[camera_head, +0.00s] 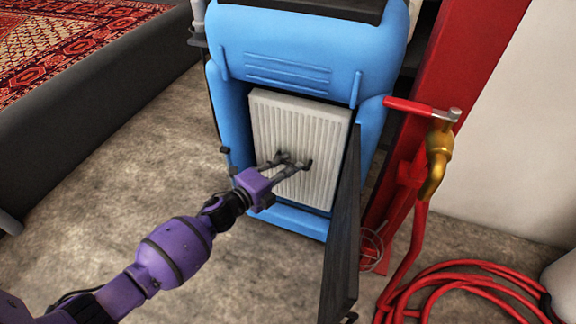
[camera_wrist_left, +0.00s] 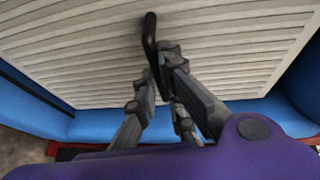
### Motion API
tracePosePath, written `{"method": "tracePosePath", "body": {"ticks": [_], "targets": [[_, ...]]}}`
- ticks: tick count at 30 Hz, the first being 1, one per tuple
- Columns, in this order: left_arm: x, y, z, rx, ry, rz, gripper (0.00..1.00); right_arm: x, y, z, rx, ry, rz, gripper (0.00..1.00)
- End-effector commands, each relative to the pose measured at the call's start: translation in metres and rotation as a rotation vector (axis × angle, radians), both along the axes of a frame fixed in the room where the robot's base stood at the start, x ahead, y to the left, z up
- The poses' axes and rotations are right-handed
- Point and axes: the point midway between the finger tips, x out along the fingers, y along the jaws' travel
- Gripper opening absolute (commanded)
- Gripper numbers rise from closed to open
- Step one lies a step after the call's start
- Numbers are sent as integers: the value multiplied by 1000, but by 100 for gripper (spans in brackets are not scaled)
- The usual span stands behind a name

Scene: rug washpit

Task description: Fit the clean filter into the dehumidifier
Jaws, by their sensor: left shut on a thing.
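The clean filter is a pale, ribbed panel (camera_head: 318,135) that sits in the front opening of the blue dehumidifier (camera_head: 300,50). My left gripper (camera_head: 294,161) is at the lower middle of the panel, shut on its small dark handle. In the left wrist view the left gripper (camera_wrist_left: 160,75) closes around the black handle (camera_wrist_left: 150,42), and the ribbed filter (camera_wrist_left: 90,45) fills the view behind it. The blue housing (camera_wrist_left: 40,110) shows along the filter's edges. A dark door panel (camera_head: 342,240) stands open at the opening's right side. My right gripper is not in view.
A red post (camera_head: 430,60) with a brass tap (camera_head: 437,155) stands close at the right. A coiled red hose (camera_head: 455,285) lies on the floor there. A patterned rug (camera_head: 60,40) lies in a dark-walled pit (camera_head: 100,120) at the left. Concrete floor (camera_head: 110,210) between is clear.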

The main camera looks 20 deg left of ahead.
Motion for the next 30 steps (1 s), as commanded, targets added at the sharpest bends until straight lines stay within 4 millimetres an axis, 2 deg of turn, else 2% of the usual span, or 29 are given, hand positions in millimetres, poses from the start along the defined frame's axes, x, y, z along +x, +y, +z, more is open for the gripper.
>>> {"method": "tracePosePath", "body": {"ticks": [8, 24, 25, 30], "targets": [[0, 0, -1, 0, -1, -1, 0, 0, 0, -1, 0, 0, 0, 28], [0, 0, -15, 1, 0, -2, 0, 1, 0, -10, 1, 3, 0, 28], [0, 0, -15, 1, 0, -2, 10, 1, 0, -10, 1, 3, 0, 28], [-1, 0, -14, 1, 0, -1, 30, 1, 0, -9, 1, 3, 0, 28]]}}
